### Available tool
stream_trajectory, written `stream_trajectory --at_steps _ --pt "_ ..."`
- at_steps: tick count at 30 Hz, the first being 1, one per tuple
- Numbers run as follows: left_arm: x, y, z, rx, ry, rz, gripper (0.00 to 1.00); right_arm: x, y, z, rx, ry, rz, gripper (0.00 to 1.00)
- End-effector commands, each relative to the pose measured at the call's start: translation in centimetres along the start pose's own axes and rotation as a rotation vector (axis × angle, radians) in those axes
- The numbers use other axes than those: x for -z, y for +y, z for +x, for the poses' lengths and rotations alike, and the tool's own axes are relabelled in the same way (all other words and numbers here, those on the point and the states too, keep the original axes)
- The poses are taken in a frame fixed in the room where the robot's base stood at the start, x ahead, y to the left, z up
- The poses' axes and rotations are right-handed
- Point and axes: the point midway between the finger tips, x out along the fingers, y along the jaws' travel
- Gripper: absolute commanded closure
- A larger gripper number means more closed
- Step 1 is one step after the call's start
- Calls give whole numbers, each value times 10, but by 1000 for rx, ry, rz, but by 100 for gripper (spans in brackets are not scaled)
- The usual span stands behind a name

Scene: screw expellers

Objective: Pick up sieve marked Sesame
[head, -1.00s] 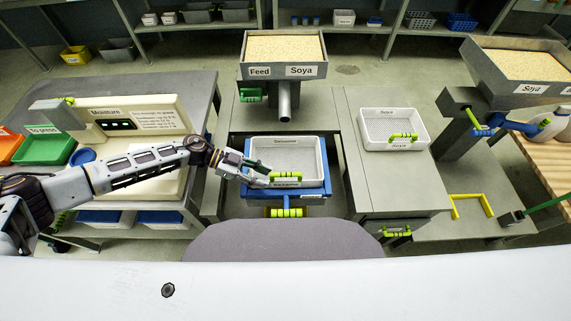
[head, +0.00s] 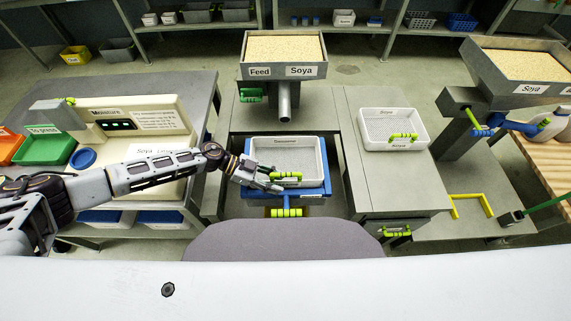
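A white mesh sieve (head: 287,150) sits in a blue frame under the feed spout; its labels are too small to read surely. It has a green ridged handle (head: 287,176) on its near side. A second white sieve (head: 393,128) with a green handle lies on the grey table to the right; its label looks like Soya. My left gripper (head: 277,182) reaches in from the left at the near left corner of the middle sieve. Its fingers look spread, with their tips at the left end of the handle. I see no clear hold. My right gripper is out of view.
A feed hopper marked Soya (head: 286,47) stands above the middle sieve, with its spout (head: 284,102) hanging down behind it. A moisture tester (head: 140,117) and a green tray (head: 45,149) are at left. The blue frame (head: 322,190) has a green handle below.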

Motion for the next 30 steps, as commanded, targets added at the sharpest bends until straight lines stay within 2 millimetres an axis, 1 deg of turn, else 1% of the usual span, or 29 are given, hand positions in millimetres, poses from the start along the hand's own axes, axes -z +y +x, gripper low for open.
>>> stream_trajectory --at_steps 7,8,16,30 --pt "0 0 0 0 0 0 63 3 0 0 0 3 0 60" --pt "0 0 0 0 0 0 66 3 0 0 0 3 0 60" --pt "0 0 0 0 0 0 100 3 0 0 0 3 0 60" --pt "2 1 0 -3 2 1 100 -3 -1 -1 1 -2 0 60"
